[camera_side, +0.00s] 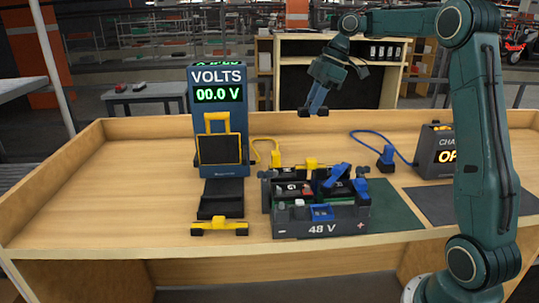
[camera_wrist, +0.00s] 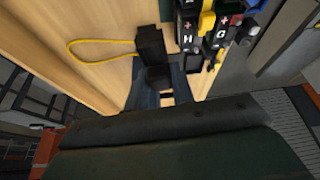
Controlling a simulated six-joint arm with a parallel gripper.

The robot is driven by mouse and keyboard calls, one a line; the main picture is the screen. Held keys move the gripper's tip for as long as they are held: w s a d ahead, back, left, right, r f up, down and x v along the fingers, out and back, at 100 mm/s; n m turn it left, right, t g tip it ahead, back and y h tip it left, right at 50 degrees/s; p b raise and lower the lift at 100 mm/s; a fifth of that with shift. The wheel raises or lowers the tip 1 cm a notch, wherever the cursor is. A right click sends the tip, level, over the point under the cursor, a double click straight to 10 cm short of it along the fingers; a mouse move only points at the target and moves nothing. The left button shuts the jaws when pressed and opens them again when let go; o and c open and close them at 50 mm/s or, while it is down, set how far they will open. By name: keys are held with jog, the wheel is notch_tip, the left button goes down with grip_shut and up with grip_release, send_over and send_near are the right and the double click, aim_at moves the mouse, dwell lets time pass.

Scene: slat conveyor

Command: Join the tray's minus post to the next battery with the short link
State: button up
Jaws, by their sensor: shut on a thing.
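My gripper (camera_side: 317,103) is raised high above the back of the bench, away from the tray. It is shut on a small dark piece (camera_side: 311,112), which looks like the short link. The wrist view shows it as black blocks (camera_wrist: 151,42) at the fingers. The tray (camera_side: 290,228), marked 48 V with a red plus at its front right, stands on the bench below. Dark batteries sit in it; the wrist view shows ones lettered H (camera_wrist: 188,38) and G (camera_wrist: 220,33). Blue pieces (camera_side: 335,177) lie over the right batteries.
The blue meter (camera_side: 219,100) reads 00.0 V, with a yellow cable (camera_side: 258,152) beside it. A black holder with a yellow piece (camera_side: 219,228) lies in front. The charger (camera_side: 436,148) and blue plug (camera_side: 386,158) are right. The left bench is clear.

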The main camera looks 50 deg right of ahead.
jog(key=s+a+f+n+g, duration=0.2)
jog(key=s+a+n+g, duration=0.1)
jog(key=a+n, duration=0.5)
jog(key=s+a+f+n+g, duration=0.3)
jog(key=a+n, duration=0.6)
jog(key=a, duration=0.4)
jog(key=shift+s+a+f, duration=0.1)
jog(key=shift+a+f, duration=0.05)
jog(key=shift+f, duration=0.1)
jog(key=shift+f, duration=2.05)
jog(key=shift+f, duration=1.15)
jog(key=o, duration=1)
jog(key=shift+o, duration=0.2)
jog(key=shift+r, duration=0.1)
